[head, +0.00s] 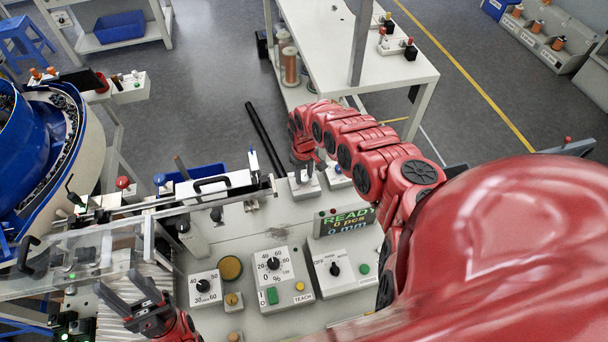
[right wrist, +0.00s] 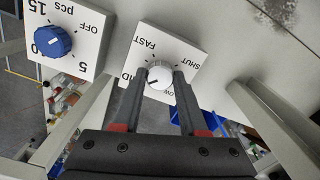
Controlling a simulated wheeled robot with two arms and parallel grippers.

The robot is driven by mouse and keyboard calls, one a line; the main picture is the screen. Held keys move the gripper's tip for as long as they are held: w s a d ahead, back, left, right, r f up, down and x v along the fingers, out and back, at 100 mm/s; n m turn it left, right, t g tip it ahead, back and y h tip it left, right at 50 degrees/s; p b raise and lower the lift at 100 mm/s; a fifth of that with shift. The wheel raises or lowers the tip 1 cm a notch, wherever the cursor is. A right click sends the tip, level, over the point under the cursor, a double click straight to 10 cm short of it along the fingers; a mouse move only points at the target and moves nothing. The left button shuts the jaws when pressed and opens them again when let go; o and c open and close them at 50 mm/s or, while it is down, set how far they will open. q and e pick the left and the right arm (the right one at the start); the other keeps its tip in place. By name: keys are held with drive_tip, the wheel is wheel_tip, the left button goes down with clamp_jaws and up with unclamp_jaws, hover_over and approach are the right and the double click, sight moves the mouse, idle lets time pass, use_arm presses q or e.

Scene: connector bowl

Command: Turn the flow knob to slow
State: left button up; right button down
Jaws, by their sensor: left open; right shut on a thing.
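The flow knob (right wrist: 160,77) is a white round knob on a white square dial plate in the right wrist view. The plate reads FAST and SHUT, with parts of two more labels, "ID" at the left and "LOW" below the knob. My right gripper (right wrist: 164,76) has its two fingers on either side of the knob, shut on it. A small dark mark shows on the knob's lower left; its exact pointing is hard to read. In the head view my right gripper (head: 309,165) largely hides the knob. My left gripper (head: 122,286) is open and empty at lower left.
A blue knob (right wrist: 52,42) marked 5, OFF and 15 pcs sits beside the flow dial. The panel also holds a percent dial (head: 273,264), an OFF dial (head: 335,269), a 30-60 dial (head: 203,286) and a READY display (head: 346,219). A clear cover (head: 85,260) stands at left.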

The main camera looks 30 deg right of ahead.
drive_tip(key=shift+w+n+b, duration=0.15)
drive_tip(key=shift+n+b, duration=0.2)
drive_tip(key=shift+n, duration=0.35)
drive_tip(key=shift+f+n+b, duration=0.1)
drive_tip(key=shift+n+b, duration=0.4)
drive_tip(key=shift+n, duration=0.7)
drive_tip(key=n+b, duration=0.1)
drive_tip(key=n, duration=0.2)
drive_tip(key=shift+n, duration=0.3)
drive_tip(key=n, duration=0.4)
drive_tip(key=shift+n+b, duration=0.3)
drive_tip(key=n, duration=0.5)
drive_tip(key=shift+b, duration=0.3)
drive_tip(key=shift+n, duration=0.4)
